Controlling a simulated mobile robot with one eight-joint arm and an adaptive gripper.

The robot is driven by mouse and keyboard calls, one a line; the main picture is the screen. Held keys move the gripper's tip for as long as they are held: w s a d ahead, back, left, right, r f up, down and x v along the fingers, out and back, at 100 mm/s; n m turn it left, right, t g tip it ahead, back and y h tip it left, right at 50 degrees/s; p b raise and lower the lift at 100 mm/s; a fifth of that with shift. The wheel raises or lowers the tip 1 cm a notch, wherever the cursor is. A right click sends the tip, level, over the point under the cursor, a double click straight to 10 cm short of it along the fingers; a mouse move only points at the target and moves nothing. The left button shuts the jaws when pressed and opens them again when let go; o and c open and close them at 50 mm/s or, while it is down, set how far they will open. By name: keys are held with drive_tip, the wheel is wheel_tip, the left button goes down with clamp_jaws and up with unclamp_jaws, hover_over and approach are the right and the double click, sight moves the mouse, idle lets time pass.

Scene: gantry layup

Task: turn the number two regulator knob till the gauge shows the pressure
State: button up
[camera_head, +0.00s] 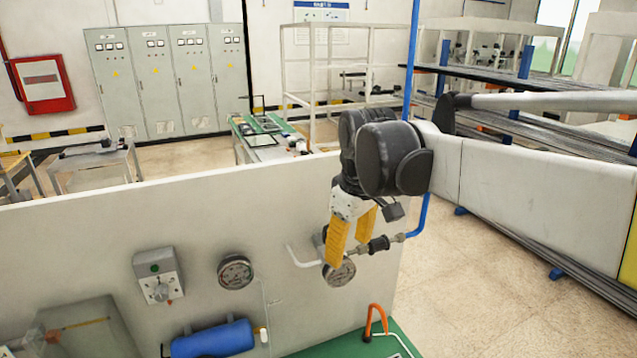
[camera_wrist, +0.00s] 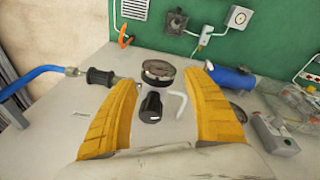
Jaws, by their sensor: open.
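My gripper (camera_head: 349,249) is open, its two yellow fingers reaching down at the pale panel. In the wrist view, a black regulator knob (camera_wrist: 151,105) stands between the open fingers (camera_wrist: 162,77), with space on both sides. A round gauge (camera_wrist: 158,70) sits just beyond the knob, near the fingertips. In the head view this gauge (camera_head: 340,272) is partly covered by a finger, and the knob is mostly hidden behind my gripper. A second gauge (camera_head: 235,271) is further left on the panel. I cannot read the gauges or any number label.
A blue hose (camera_head: 422,215) with a dark coupling (camera_head: 379,244) runs close beside the fingers. A white bent pipe (camera_head: 300,257) is to their left. A grey switch box (camera_head: 158,276), a blue cylinder (camera_head: 213,338) and an orange hook (camera_head: 376,320) are nearby.

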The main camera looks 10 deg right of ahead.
drive_tip(key=w+r+n+p, duration=0.1)
drive_tip(key=w+r+p, duration=0.1)
drive_tip(key=r, duration=0.1)
drive_tip(key=w+r+n+g+p, duration=0.1)
drive_tip(key=w+r+p, duration=0.1)
drive_tip(key=w+p, duration=0.1)
drive_tip(key=w+a+r+g+p, duration=0.1)
drive_tip(key=w+r+p, duration=0.1)
drive_tip(key=r, duration=0.1)
drive_tip(key=shift+w+r+n+p, duration=0.25)
drive_tip(key=shift+r+n+p, duration=0.05)
drive_tip(key=shift+r+n, duration=0.1)
drive_tip(key=shift+w, duration=0.15)
wheel_tip(320, 180, down, 11)
drive_tip(key=shift+p, duration=0.55)
drive_tip(key=c, duration=1.2)
